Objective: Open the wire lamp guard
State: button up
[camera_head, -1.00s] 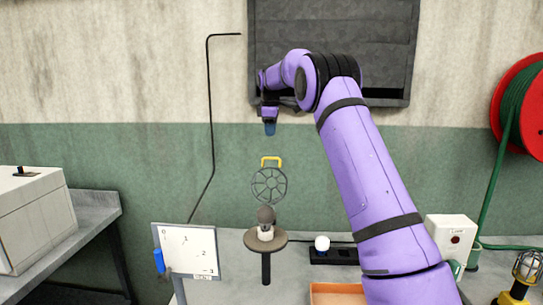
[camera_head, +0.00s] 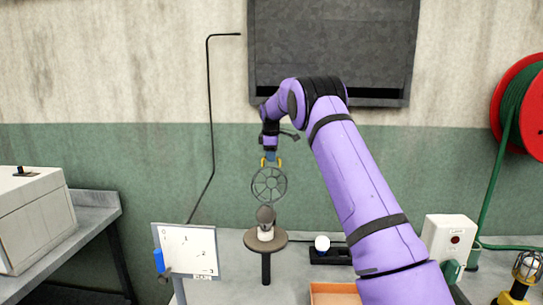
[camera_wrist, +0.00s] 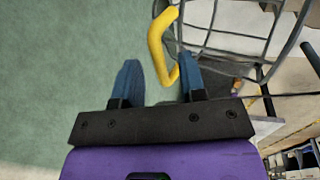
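The wire lamp guard (camera_head: 268,185) is a round grey cage with spokes. In the head view it stands upright above a dark lamp (camera_head: 266,216) on a round pedestal (camera_head: 265,240). Its yellow handle (camera_head: 280,162) sticks up from the top, and it also shows in the wrist view (camera_wrist: 157,42) beside the guard's wires (camera_wrist: 232,30). My gripper (camera_head: 270,157) is at the handle, pointing down. In the wrist view, its blue fingers (camera_wrist: 159,62) are apart, with the handle's bent end between them, nearer the right finger. I cannot tell whether they touch.
A whiteboard (camera_head: 201,272) stands left of the pedestal. A white bulb (camera_head: 322,243) on a black base, an orange tray (camera_head: 335,290), a switch box (camera_head: 452,236) and a caged yellow lamp (camera_head: 525,268) are to the right. The wall behind the guard is clear.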

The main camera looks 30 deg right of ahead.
jog(key=shift+f, duration=0.1)
grip_shut()
jog(key=shift+t+h, duration=0.4)
jog(key=shift+t, duration=0.2)
jog(key=shift+s+a+r, duration=0.55)
jog(key=shift+s+r, duration=0.15)
jog(key=shift+s, duration=0.15)
jog(key=shift+s+a+r, duration=0.55)
jog(key=shift+s+r, duration=0.1)
jog(key=shift+s, duration=0.15)
jog(key=shift+s+a+r, duration=0.2)
jog(key=shift+s+a, duration=0.1)
jog(key=shift+s, duration=0.15)
grip_release()
jog(key=shift+r, duration=0.1)
jog(key=v, duration=1)
jog(key=shift+r, duration=0.3)
